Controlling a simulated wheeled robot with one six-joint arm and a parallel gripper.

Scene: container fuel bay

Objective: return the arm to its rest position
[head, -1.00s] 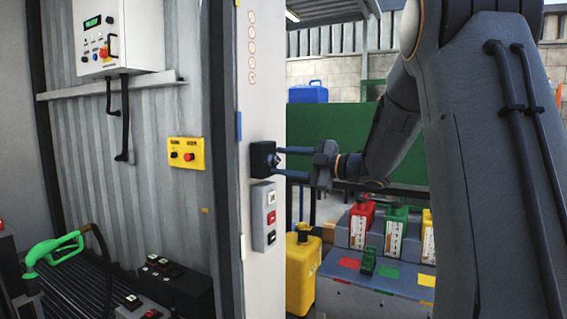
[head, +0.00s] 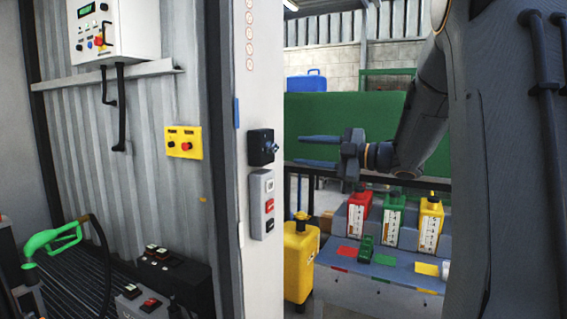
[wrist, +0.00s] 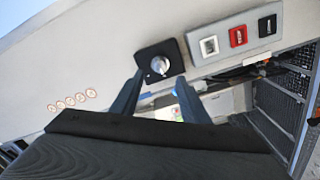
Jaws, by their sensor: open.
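My gripper (head: 318,151) is open and empty, its two fingers pointing left toward the white post. In the head view it is apart from the black rotary switch (head: 262,147) on that post, with a gap between them. In the wrist view the two fingers (wrist: 157,100) show in the middle, with the black switch and its silver knob (wrist: 159,64) just beyond the fingertips. My arm reaches down from the upper right of the head view and is partly cut off by the frame.
A grey panel with push buttons (head: 262,204) sits below the switch on the white post (head: 262,290). A yellow canister (head: 299,262) stands beside it. Red (head: 357,215), green (head: 391,217) and yellow (head: 429,222) containers stand below my arm. A green wall panel (head: 320,115) lies behind.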

